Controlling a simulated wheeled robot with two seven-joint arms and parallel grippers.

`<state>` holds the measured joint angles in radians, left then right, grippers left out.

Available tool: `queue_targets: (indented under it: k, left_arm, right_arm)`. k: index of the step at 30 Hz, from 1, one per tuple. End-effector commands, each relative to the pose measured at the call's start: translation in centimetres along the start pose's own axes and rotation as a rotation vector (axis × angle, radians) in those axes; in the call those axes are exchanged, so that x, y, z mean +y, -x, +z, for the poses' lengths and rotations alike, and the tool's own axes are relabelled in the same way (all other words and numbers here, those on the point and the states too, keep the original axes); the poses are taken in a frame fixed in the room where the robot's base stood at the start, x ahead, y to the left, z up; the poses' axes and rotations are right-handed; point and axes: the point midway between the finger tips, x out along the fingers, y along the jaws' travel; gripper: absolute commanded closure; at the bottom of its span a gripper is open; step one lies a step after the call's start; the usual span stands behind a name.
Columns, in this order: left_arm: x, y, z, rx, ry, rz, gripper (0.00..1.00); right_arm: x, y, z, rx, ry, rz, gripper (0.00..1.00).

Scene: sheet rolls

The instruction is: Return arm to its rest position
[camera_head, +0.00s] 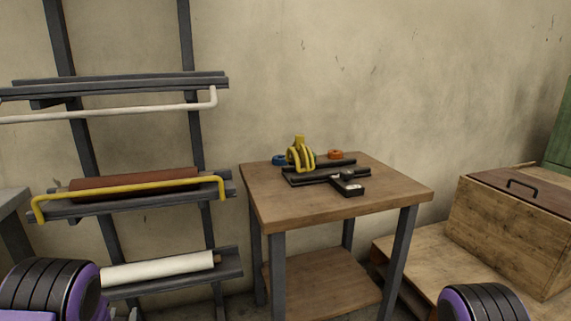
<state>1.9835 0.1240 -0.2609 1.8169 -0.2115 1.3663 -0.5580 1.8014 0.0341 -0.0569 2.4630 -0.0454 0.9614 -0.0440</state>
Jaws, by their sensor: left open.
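My left arm's black ribbed, purple-edged part shows in the bottom left corner. Only a small piece of my left gripper (124,313) shows beside it at the bottom edge, below the white roll, with nothing seen in it. My right arm's similar ribbed part shows at the bottom right; its gripper is out of the picture. Both arms are low in the view, apart from the table.
A grey rack (190,110) at left holds a brown roll (135,181) behind a yellow bar (130,190) and a white roll (158,269) below. A wooden table (310,212) carries black tools (320,176), yellow rings (299,156) and an orange roll (335,154). A wooden chest (505,228) stands right.

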Motion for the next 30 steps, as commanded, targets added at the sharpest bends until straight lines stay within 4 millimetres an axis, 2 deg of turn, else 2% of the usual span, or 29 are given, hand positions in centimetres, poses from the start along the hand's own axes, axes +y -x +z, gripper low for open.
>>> queue_targets:
  k: [1,2,3,5,6,8,9,12,13,15,18,30]
  left_arm:
    - [0.3,4.1,0.6,-0.124,0.052,0.026,0.56]
    - [0.9,6.5,2.0,-0.199,0.088,0.038,0.56]
    - [1.4,9.8,3.6,-0.296,0.133,0.047,0.56]
    - [1.9,14.9,5.5,-0.437,0.193,0.052,0.56]
    - [2.1,18.5,6.5,-0.530,0.225,0.050,0.56]
    - [2.0,23.7,7.4,-0.657,0.269,0.040,0.56]
    - [1.8,26.9,7.8,-0.733,0.291,0.029,0.56]
    - [1.2,33.3,8.2,-0.882,0.329,0.000,0.56]
    - [1.1,34.7,8.2,-0.914,0.337,-0.008,0.56]
    - [0.8,37.0,8.2,-0.967,0.349,-0.025,0.56]
    - [0.7,38.4,8.4,-1.001,0.356,-0.034,0.56]
    - [0.8,38.3,8.6,-1.000,0.357,-0.035,0.56]
  right_arm:
    - [0.4,4.1,-1.0,0.018,-0.021,0.000,0.57]
    - [0.5,5.2,-1.4,0.029,-0.035,0.000,0.57]
    - [0.6,6.5,-1.8,0.045,-0.054,0.000,0.57]
    - [0.7,8.6,-2.5,0.067,-0.081,0.001,0.57]
    - [0.9,9.9,-2.9,0.082,-0.099,0.002,0.57]
    - [1.0,11.6,-3.5,0.103,-0.123,0.003,0.57]
    - [1.1,12.6,-3.8,0.114,-0.136,0.004,0.57]
    - [1.4,14.3,-4.4,0.138,-0.165,0.005,0.57]
    - [1.4,14.7,-4.5,0.144,-0.171,0.005,0.57]
    - [1.4,15.1,-4.7,0.152,-0.182,0.005,0.57]
    - [1.4,15.2,-4.8,0.158,-0.189,0.006,0.57]
    - [1.4,15.0,-4.8,0.158,-0.188,0.006,0.57]
